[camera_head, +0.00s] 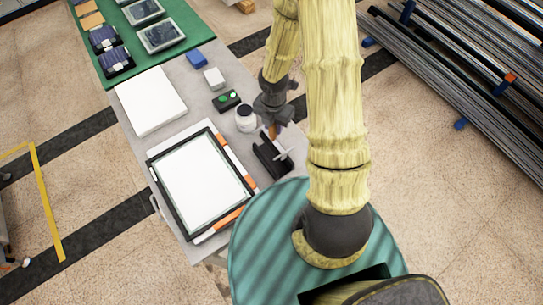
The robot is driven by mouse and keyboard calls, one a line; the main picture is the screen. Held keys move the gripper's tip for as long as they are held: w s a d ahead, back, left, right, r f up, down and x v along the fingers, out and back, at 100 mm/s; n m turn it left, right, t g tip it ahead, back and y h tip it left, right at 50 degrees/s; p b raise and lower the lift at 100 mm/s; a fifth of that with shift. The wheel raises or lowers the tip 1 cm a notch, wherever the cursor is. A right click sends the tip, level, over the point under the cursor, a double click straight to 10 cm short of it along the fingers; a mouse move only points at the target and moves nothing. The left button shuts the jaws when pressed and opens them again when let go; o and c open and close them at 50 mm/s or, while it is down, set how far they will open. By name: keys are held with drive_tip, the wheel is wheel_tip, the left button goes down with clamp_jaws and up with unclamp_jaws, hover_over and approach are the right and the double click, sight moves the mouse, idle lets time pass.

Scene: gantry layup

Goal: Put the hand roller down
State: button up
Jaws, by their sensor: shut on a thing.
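My gripper (272,120) points down over the right edge of the grey table, beyond the black-framed white panel. It is shut on a thin orange piece, which looks like the handle of the hand roller (272,132). Most of the roller is hidden or too small to make out. A black stand or holder (268,163) is just below the gripper, with a pale piece (284,154) at its right side. I cannot tell whether the roller touches the stand.
The grey table (197,88) carries a black-framed white panel (200,180), a white slab (150,102), a white jar with dark lid (245,119), a black box with green buttons (227,101), a small white block (214,79) and a blue block (200,59). A green mat (181,20) holds several trays.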

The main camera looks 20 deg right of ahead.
sight(273, 142)
drive_tip(key=shift+s+f, duration=0.2)
drive_tip(key=shift+f, duration=0.1)
drive_tip(key=shift+w+f, duration=0.2)
drive_tip(key=shift+f, duration=2.4)
drive_tip(key=shift+w+f+p, duration=0.1)
drive_tip(key=shift+f+p, duration=0.35)
drive_tip(key=shift+f, duration=1.65)
drive_tip(key=shift+f, duration=0.15)
drive_tip(key=o, duration=0.9)
